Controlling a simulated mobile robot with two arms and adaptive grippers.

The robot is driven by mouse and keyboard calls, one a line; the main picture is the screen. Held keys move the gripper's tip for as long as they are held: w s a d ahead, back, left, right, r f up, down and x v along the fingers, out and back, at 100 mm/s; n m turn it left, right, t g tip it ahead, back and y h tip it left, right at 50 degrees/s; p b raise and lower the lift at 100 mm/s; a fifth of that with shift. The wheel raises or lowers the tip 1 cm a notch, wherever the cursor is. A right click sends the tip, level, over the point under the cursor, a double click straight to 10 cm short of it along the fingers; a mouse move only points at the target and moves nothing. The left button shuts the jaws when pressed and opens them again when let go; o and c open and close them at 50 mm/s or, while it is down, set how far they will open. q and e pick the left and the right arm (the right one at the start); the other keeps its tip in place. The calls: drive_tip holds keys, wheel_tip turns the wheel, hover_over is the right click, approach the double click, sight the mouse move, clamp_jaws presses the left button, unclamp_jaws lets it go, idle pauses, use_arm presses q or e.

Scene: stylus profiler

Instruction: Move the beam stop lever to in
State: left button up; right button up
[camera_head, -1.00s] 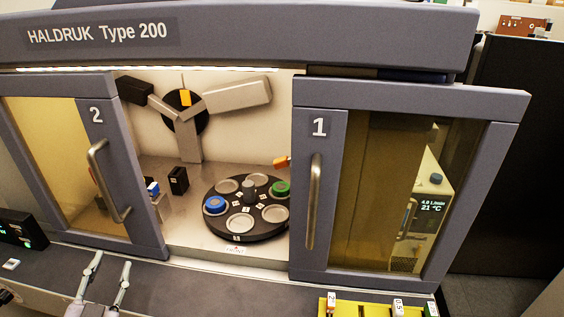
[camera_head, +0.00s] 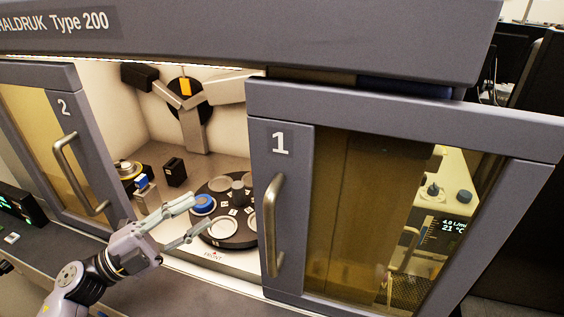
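My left gripper (camera_head: 200,214) reaches in from the lower left through the gap between the two doors. Its two fingers are spread and empty, with the tips over or near the front left of the dark round turntable (camera_head: 233,240). The upper finger appears close to the blue ring-shaped piece (camera_head: 204,202); I cannot tell whether they touch. No part is clearly marked as the beam stop lever. An orange-yellow tab (camera_head: 185,87) sits on the dark disc of the three-armed fixture at the back wall. My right gripper is not in view.
Door 1 (camera_head: 261,200) covers the right side of the chamber and door 2 (camera_head: 89,165) the left, each with a bar handle. A black block (camera_head: 175,172) and a small blue-and-white block (camera_head: 143,183) stand left of the turntable. A display unit (camera_head: 450,228) shows through door 1's window.

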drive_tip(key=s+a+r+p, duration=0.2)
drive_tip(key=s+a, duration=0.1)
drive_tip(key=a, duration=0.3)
use_arm(q)
drive_tip(key=p+x, duration=0.1)
drive_tip(key=x, duration=0.4)
drive_tip(key=p+x, duration=0.1)
drive_tip(key=x, duration=0.4)
drive_tip(key=p+x, duration=0.1)
drive_tip(key=x, duration=0.4)
drive_tip(key=shift+w+a+r, duration=0.1)
drive_tip(key=shift+a+r, duration=0.05)
drive_tip(key=shift+r, duration=0.15)
drive_tip(key=shift+w+d+p, duration=0.15)
drive_tip(key=shift+d+p, duration=0.15)
drive_tip(key=shift+d, duration=0.1)
clamp_jaws()
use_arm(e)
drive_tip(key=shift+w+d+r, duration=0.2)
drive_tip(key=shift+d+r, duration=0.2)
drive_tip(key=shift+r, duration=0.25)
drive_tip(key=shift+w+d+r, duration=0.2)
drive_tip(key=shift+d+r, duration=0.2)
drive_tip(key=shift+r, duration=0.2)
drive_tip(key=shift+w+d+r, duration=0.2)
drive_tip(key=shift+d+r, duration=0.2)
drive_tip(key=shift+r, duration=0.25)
